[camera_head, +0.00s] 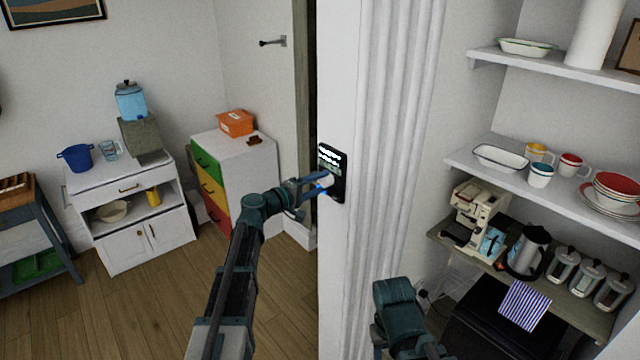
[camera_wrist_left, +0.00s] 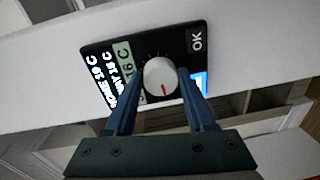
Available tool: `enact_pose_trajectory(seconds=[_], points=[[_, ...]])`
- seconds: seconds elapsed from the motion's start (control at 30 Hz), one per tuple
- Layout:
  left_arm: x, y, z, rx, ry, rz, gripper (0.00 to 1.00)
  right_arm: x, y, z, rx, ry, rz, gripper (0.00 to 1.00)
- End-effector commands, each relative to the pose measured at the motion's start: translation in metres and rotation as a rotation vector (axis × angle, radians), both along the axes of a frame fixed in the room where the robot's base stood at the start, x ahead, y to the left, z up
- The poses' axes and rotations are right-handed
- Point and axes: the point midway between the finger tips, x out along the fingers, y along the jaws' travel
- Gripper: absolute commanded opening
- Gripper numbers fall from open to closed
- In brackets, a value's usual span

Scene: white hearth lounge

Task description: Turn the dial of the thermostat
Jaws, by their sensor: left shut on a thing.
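The black thermostat (camera_head: 337,160) is mounted on the narrow white wall face in the middle of the head view. In the left wrist view the thermostat (camera_wrist_left: 113,61) shows lit text rows, a greenish strip, an "OK" label and a blue patch. Its round white dial (camera_wrist_left: 160,80) has a red mark pointing toward my gripper's base. My left gripper (camera_head: 322,184) is at the thermostat, with its two blue fingers (camera_wrist_left: 157,100) either side of the dial, shut on it. My right arm shows at the bottom of the head view; its fingertips are not visible.
Shelves with dishes, a coffee machine (camera_head: 474,212) and a kettle (camera_head: 528,250) stand on the right. A white cabinet (camera_head: 150,225) and a colored drawer unit (camera_head: 245,165) stand on the left. Wooden floor lies open between them and my left arm.

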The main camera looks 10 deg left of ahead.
Motion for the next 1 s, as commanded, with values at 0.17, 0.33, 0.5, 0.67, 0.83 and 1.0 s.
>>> enact_pose_trajectory(seconds=[0.17, 0.33, 0.5, 0.67, 0.83, 1.0], points=[[-0.0003, 0.0004, -0.0006, -0.004, 0.005, 0.0, 0.0, 0.0, 0.0, 0.0, 0.0, 0.0, 0.0, 0.5], [-0.0003, 0.0004, -0.0006, -0.004, 0.005, 0.0, 0.0, 0.0, 0.0, -0.0001, 0.0, 0.0, 0.0, 0.5], [-0.0003, 0.0003, -0.0006, -0.003, 0.005, -0.001, 0.66, 0.0, 0.0, -0.0001, 0.0, 0.0, 0.0, 0.5], [-0.0002, 0.0002, -0.0004, -0.004, 0.005, 0.0, 0.85, 0.0, 0.0, 0.0, 0.0, 0.0, 0.0, 0.5], [-0.0002, 0.0001, -0.0002, -0.004, 0.004, -0.001, 0.85, 0.0, 0.0, 0.0, 0.0, 0.0, 0.0, 0.5], [-0.0067, 0.0048, 0.0004, -0.004, 0.004, 0.001, 0.85, 0.0, 0.0, 0.0007, 0.0, 0.0, 0.0, 0.5]])
